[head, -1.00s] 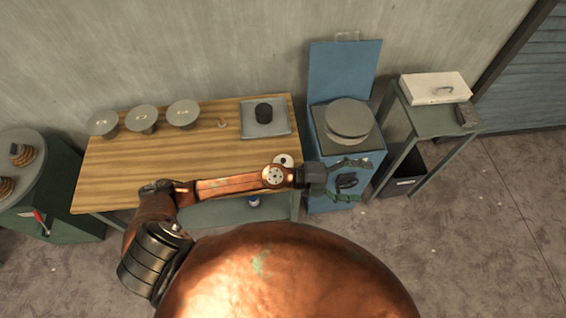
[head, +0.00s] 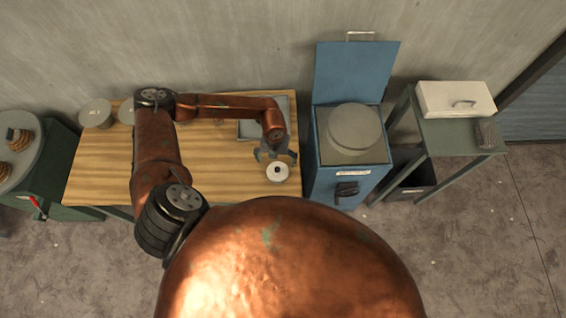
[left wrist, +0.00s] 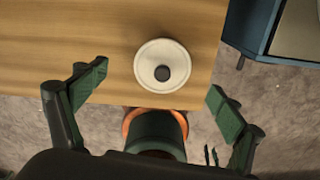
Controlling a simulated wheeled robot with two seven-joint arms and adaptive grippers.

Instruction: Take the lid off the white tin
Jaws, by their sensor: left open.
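The white tin (head: 277,173) stands on the wooden bench near its front right corner. Its round pale lid with a dark knob (left wrist: 162,73) is on top, seen from above in the left wrist view. My left gripper (head: 276,156) is open and empty over the bench, close to the tin. In the left wrist view its two green-padded fingers (left wrist: 158,82) are spread wide, one to each side of the tin and apart from it. My right gripper is not in view.
A blue cabinet (head: 345,180) with a raised lid and a round grey disc stands right of the bench (head: 100,165). A grey tray (head: 247,130) lies behind my left forearm. Grey discs sit at the back left. A white box (head: 456,98) is on the right-hand stand.

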